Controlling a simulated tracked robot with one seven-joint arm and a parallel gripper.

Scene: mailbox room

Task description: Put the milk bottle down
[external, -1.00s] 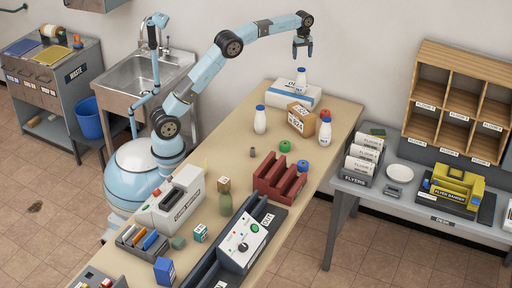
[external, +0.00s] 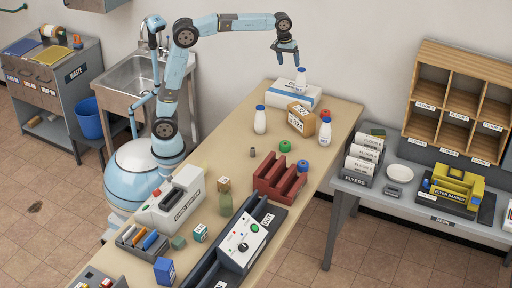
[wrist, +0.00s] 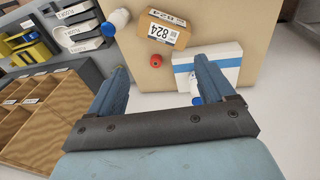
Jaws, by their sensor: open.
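A white milk bottle (external: 301,78) with a blue cap stands upright on a white and blue box (external: 280,94) at the far end of the table. My gripper (external: 288,62) is open and empty, hanging just up and left of this bottle in the external view. In the wrist view, my gripper's fingers (wrist: 162,68) are spread wide. The bottle's blue cap (wrist: 197,100) shows there beside the right finger, which hides part of the bottle. Two more white bottles with blue caps stand on the table, one at the left (external: 260,121) and one at the right (external: 325,133).
A cardboard parcel (external: 301,118) stands in front of the white and blue box. A red round thing (external: 326,113) is near the table's right edge. A red rack (external: 279,177) and a stamp-like grey machine (external: 170,203) stand nearer. Bare tabletop (external: 240,150) lies between.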

